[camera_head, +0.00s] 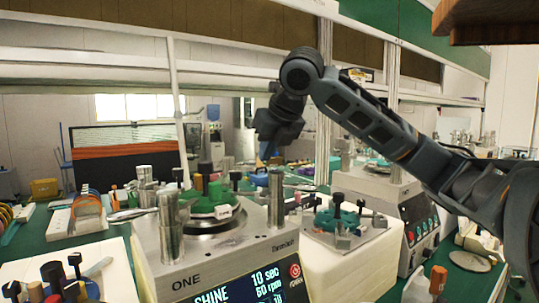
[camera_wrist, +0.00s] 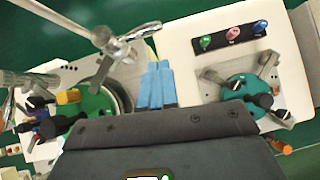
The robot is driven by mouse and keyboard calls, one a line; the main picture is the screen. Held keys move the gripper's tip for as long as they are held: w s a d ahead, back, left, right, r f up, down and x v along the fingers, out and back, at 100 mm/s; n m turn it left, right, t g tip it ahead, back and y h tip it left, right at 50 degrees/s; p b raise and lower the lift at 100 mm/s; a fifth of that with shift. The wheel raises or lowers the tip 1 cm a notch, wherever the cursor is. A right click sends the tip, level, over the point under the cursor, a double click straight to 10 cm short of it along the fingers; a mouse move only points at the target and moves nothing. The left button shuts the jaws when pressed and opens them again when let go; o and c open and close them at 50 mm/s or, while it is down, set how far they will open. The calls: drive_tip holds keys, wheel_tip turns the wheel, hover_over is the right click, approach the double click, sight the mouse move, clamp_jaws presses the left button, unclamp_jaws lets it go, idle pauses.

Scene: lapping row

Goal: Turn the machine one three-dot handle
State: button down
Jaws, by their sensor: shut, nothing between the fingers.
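Machine one (camera_head: 215,262), marked "ONE", stands at front centre with a lit display reading "SHINE", 10 sec and 60 rpm. Its round metal plate carries a green disc (camera_head: 212,205) with a small label, between upright metal posts (camera_head: 276,200). In the wrist view, a green disc on a metal plate (camera_wrist: 95,100) is at left, beside metal posts and a bar-like handle (camera_wrist: 140,32). No three-dot mark can be made out on any handle. My gripper (camera_head: 266,152) points down behind and above machine one, its blue fingers (camera_wrist: 156,86) shut and empty, apart from the handles.
Right of machine one stands a white block (camera_head: 350,265) with a teal disc and dark knobs. Another machine (camera_head: 418,220) with coloured buttons is farther right. In the wrist view, green, pink and blue knobs sit on a black strip (camera_wrist: 232,38). Dark-topped pieces (camera_head: 60,275) crowd the front left.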

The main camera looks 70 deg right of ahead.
drive_tip(key=v, duration=0.8)
drive_tip(key=shift+s+r, duration=0.25)
drive_tip(key=shift+d, duration=0.1)
